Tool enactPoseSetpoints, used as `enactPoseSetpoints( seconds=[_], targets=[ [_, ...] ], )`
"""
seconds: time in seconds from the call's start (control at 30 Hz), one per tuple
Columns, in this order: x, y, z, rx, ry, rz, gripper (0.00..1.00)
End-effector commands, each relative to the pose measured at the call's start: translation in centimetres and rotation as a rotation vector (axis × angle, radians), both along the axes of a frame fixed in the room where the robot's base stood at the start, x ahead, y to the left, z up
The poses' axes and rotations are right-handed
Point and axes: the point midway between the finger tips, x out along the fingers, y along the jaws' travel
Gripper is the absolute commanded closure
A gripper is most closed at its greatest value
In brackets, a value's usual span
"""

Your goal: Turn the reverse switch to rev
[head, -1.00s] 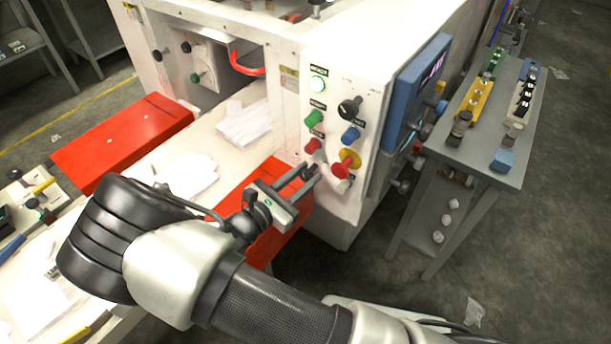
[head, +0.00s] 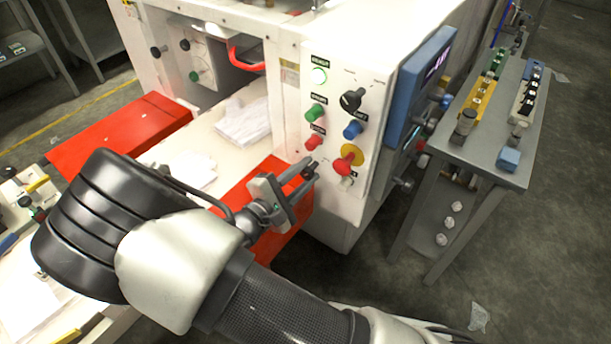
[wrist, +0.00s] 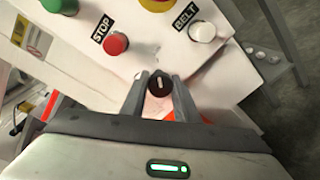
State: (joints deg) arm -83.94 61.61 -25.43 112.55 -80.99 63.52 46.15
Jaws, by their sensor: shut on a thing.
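A small black knob with a short white mark (wrist: 158,83) sits between the fingertips of my gripper (wrist: 158,90) in the wrist view. It is on the lower part of the white control panel, below the red STOP button (wrist: 116,43) and the white BELT button (wrist: 202,31). The white mark runs nearly straight up in that view. No label for the knob is readable, and the fingers cover its sides. In the head view my gripper (head: 309,167) reaches the panel's lower left and is shut on the knob, which is mostly hidden there.
The white panel also holds a green button (head: 314,112), a larger black rotary knob (head: 352,100), a blue button (head: 352,129) and a red-on-yellow emergency button (head: 345,160). A blue screen unit (head: 418,85) is on the machine's side. A grey table (head: 495,125) stands at right.

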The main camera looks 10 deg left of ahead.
Motion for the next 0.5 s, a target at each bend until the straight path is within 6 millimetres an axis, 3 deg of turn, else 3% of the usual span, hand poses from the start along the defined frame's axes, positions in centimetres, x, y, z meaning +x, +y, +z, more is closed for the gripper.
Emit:
enactPoseSetpoints(
  seconds=[0.5],
  targets=[
    [-0.13, -0.07, -0.21, 0.111, -0.041, -0.002, 0.95]
  ],
)
